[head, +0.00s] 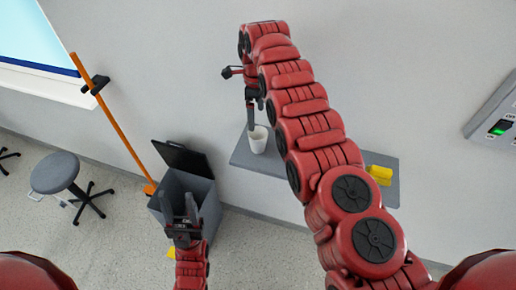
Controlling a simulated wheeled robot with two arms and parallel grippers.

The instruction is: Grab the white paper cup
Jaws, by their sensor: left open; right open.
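The white paper cup (258,139) stands upright on a grey wall shelf (240,158) in the head view. My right gripper (251,124) is above and beside the cup, pointing down. Its fingers are open and one reaches close to the cup's left rim; I cannot tell whether they touch. My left gripper (181,210) is open and empty, pointing up in front of the grey bin, well away from the cup.
A yellow object (379,175) lies at the shelf's right end. A grey bin (207,196) with a raised black lid stands below left. An orange pole (121,130) leans beside it. A stool (54,172) stands at left. A switch box (498,127) is on the right wall.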

